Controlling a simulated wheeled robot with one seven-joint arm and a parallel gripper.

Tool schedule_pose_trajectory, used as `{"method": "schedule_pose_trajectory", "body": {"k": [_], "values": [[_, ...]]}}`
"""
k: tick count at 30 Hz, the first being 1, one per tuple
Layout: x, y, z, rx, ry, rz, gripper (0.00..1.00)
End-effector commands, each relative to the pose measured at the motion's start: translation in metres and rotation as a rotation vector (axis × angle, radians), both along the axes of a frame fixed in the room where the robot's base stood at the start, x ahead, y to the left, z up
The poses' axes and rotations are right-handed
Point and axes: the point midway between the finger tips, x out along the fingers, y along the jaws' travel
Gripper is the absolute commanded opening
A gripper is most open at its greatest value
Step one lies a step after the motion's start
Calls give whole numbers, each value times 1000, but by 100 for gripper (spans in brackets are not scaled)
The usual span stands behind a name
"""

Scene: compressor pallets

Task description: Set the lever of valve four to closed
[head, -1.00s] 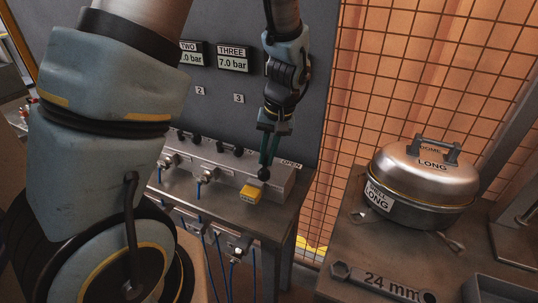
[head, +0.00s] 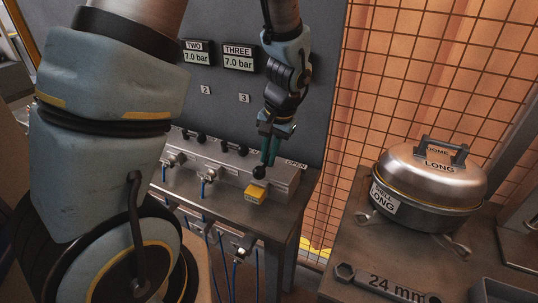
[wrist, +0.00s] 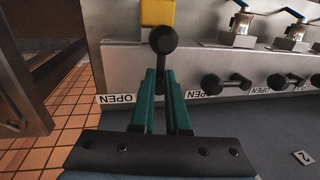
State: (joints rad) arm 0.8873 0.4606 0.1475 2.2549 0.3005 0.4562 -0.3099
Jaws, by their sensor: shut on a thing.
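The lever of the rightmost valve has a round black knob (head: 259,172), which also shows in the wrist view (wrist: 163,40). My gripper (head: 265,160) has green fingers that are shut on this lever, one on each side of its stem in the wrist view (wrist: 160,78). A yellow block (head: 255,195) sits on the front of the valve housing (head: 235,166) just below the knob. No valve number four is readable; my arm hides that part of the panel.
Several other black-knobbed levers (wrist: 226,84) stand along the housing, with OPEN labels. The panel has displays TWO (head: 197,57) and THREE (head: 239,58), both at 7.0 bar. A side table at right bears a domed metal pot (head: 432,185) and a 24 mm wrench (head: 385,284).

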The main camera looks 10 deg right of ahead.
Motion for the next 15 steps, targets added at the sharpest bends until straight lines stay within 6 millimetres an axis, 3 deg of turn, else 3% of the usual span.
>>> {"method": "schedule_pose_trajectory", "body": {"k": [5, 6, 13, 15], "values": [[0, 0, 0, 0, 0, 0, 0], [0, 0, 0, 0, 0, 0, 14], [0, 0, 0, 0, 0, 1, 40], [0, 0, 0, 0, 0, 1, 44]]}}
